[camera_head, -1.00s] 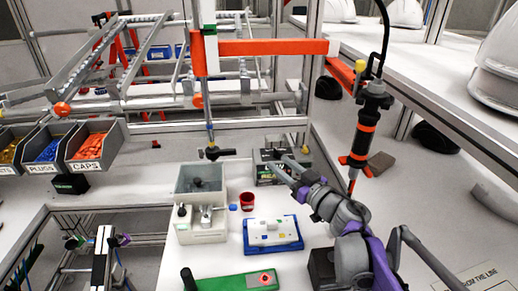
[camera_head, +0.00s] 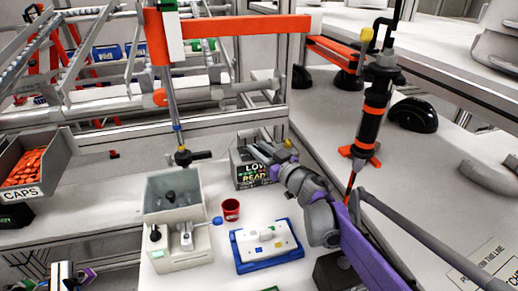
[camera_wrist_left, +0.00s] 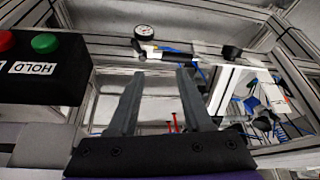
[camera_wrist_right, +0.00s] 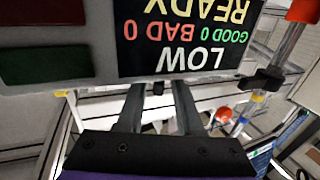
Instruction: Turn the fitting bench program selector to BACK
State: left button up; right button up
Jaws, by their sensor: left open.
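A grey box (camera_head: 246,170) with a dark display stands at the back of the white bench. Its display (camera_wrist_right: 190,38) reads LOW, GOOD 0, BAD 0 and READY, upside down in the right wrist view. My right gripper (camera_head: 255,148) is at this box; its fingers (camera_wrist_right: 157,85) are apart, with nothing visible between them, and overlap the display's edge in the right wrist view. I cannot make out a selector knob or its BACK mark. My left gripper (camera_wrist_left: 160,72) is open and empty, away from the display box.
A white fixture with a clear bin (camera_head: 176,205), a red cup (camera_head: 230,209) and a blue tray (camera_head: 240,264) with a white block share the bench. A black and orange tool (camera_head: 372,115) hangs at right. A black button box (camera_wrist_left: 40,70) marked HOLD is near the left gripper.

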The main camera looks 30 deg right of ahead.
jog(key=shift+w, duration=0.15)
grip_shut()
jog(key=shift+n+y, duration=0.7)
jog(key=shift+y, duration=0.4)
jog(key=shift+o, duration=1.2)
grip_release()
jog(key=shift+h, duration=0.3)
